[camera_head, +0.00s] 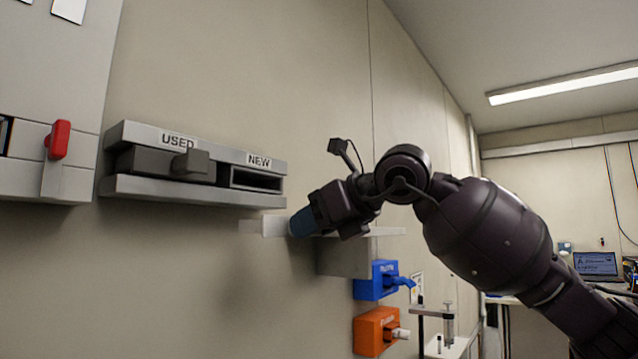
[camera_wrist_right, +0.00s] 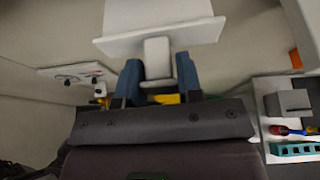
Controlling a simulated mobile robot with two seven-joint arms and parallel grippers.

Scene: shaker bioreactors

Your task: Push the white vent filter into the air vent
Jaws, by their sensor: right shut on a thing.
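The white vent filter shows in the right wrist view as a flat white plate (camera_wrist_right: 160,20) with a short white handle (camera_wrist_right: 157,57). My right gripper (camera_wrist_right: 158,72) has its blue fingers shut on that handle. In the head view my right gripper (camera_head: 298,224) is below and right of the wall holder, with white filter (camera_head: 272,226) showing left of its blue fingertips. The wall holder (camera_head: 205,193) has a dark grey filter (camera_head: 165,163) in its USED slot; its NEW slot (camera_head: 256,180) is empty. I cannot identify the air vent for certain. My left gripper is out of view.
A grey cabinet with a red handle (camera_head: 58,140) is at the left. Blue (camera_head: 376,280) and orange (camera_head: 375,331) wall boxes sit below my right arm. The wrist view shows a tray with a red tool (camera_wrist_right: 284,130) and a teal rack (camera_wrist_right: 295,149).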

